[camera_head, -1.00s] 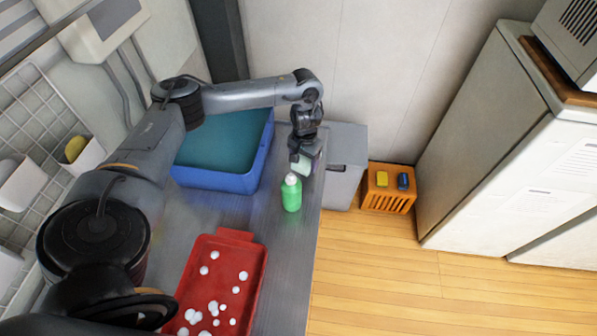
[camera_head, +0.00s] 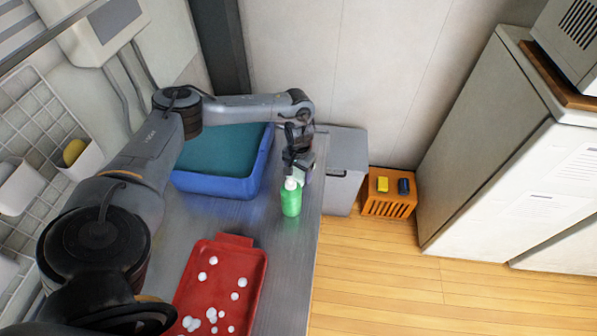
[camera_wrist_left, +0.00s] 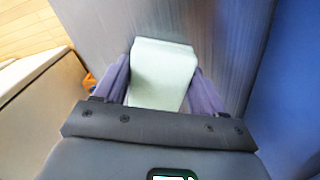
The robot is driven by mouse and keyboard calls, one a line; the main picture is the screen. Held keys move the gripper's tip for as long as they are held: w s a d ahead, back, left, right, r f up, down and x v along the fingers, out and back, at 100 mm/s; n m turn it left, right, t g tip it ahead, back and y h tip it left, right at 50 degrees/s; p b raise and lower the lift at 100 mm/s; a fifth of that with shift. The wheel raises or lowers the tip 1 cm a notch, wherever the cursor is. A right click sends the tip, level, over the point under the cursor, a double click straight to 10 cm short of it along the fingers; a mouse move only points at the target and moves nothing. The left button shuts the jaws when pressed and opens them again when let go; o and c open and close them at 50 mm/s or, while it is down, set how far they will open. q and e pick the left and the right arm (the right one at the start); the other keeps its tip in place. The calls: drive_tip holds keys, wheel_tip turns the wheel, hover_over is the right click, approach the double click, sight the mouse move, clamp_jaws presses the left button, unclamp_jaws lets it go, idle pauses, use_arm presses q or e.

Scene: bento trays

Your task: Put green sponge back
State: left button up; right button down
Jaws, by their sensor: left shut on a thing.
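The pale green sponge (camera_wrist_left: 160,72) is held between the two fingers of my left gripper (camera_wrist_left: 163,88) in the left wrist view. In the head view my left gripper (camera_head: 297,165) points down over the far right part of the metal counter, just behind the green bottle. Only a small pale part of the sponge shows there, and the gripper and bottle hide the rest. I cannot tell whether the sponge touches the counter. My right gripper is not in view.
A green bottle with a pale cap (camera_head: 291,200) stands close in front of my gripper. A blue basin (camera_head: 212,187) is to its left. A red tray (camera_head: 240,262) with several white balls lies nearer. A yellow item (camera_head: 74,151) sits in a white wall holder (camera_head: 82,163).

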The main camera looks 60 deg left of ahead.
use_arm(q)
drive_tip(key=shift+f, duration=0.1)
drive_tip(key=o, duration=0.9)
drive_tip(key=shift+o, duration=0.2)
